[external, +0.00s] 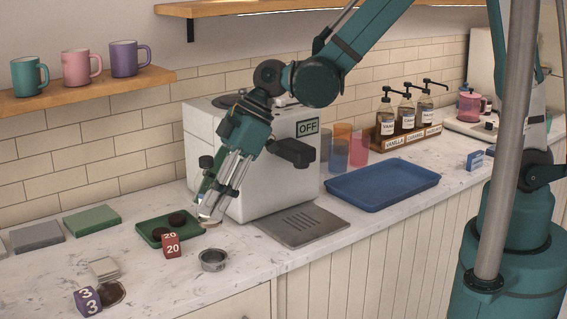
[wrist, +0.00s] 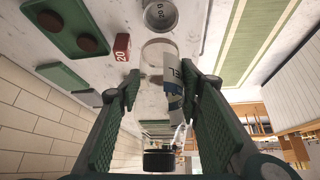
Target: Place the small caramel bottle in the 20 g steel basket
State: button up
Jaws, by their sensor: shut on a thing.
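The small caramel bottle (wrist: 176,72) is clear with a white and blue label, of which the letters "EL" show. My gripper (wrist: 168,88) is shut on it, with the bottle between the two green finger pads. In the external view my gripper (external: 213,198) points down with the bottle, apart from the counter. The 20 g steel basket (external: 213,260) is a small round metal cup on the counter, below my gripper. It also shows at the top of the wrist view (wrist: 160,14), marked "20 g", beyond the bottle's clear end.
A red "20" cube (external: 171,246) and a green tray (external: 144,229) with dark pucks lie left of the basket. The white machine (external: 225,165) and its grate (external: 300,228) stand to the right. A purple "3" cube (external: 87,300) is front left.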

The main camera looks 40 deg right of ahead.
jog(key=shift+f, duration=2.25)
jog(key=shift+f, duration=0.1)
jog(key=shift+f, duration=2)
jog(key=shift+f+b, duration=0.2)
jog(key=shift+b, duration=0.25)
jog(key=o, duration=1.1)
jog(key=shift+r+p, duration=0.25)
jog(key=shift+p, duration=0.05)
jog(key=shift+p+v, duration=0.3)
jog(key=shift+v, duration=5.65)
jog(key=shift+d+r, duration=0.1)
